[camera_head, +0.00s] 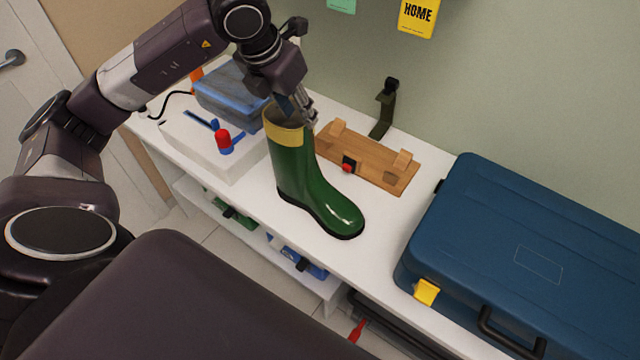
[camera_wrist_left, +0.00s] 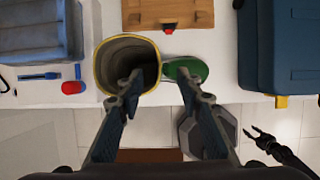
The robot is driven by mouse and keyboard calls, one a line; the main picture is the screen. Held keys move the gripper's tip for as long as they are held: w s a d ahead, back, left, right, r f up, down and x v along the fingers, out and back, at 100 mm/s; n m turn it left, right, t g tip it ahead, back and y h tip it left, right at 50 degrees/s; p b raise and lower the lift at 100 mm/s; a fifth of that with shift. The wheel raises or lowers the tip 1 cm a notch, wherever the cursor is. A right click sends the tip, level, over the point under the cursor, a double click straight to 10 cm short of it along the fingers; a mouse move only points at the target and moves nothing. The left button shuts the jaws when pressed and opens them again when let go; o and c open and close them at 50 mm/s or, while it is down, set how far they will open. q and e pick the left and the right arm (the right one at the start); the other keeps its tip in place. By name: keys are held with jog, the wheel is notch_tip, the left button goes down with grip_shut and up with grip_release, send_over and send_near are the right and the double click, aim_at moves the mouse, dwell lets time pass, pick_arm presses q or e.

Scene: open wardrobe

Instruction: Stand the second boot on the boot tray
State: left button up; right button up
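A green boot (camera_head: 298,178) with a yellow top band stands upright on the white bench in the head view. In the left wrist view its open top (camera_wrist_left: 125,62) faces the camera and its toe (camera_wrist_left: 186,68) points right. My left gripper (camera_head: 306,108) is at the boot's top; in the wrist view its fingers (camera_wrist_left: 161,82) are apart, one over the opening and one over the toe side. Contact with the rim is unclear. My right gripper (camera_wrist_left: 252,133) shows small at the wrist view's right, fingers apart and empty. I cannot identify the boot tray or another boot.
A wooden board with blocks (camera_head: 368,160) lies behind the boot. A blue case (camera_head: 540,245) fills the bench's right. A blue-grey bin (camera_head: 232,92) and a red-capped item (camera_head: 223,141) are at left. Bare bench (camera_head: 385,255) lies between boot and case.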

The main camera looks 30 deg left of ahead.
aim_at(304, 125)
pick_arm(q)
jog(key=p+x, duration=0.2)
jog(key=x, duration=0.4)
jog(key=shift+w+a+f, duration=0.1)
jog(key=shift+a+f, duration=0.05)
jog(key=shift+f, duration=0.1)
jog(key=shift+w+f, duration=0.2)
jog(key=shift+f, duration=0.25)
grip_shut()
jog(key=shift+r, duration=0.15)
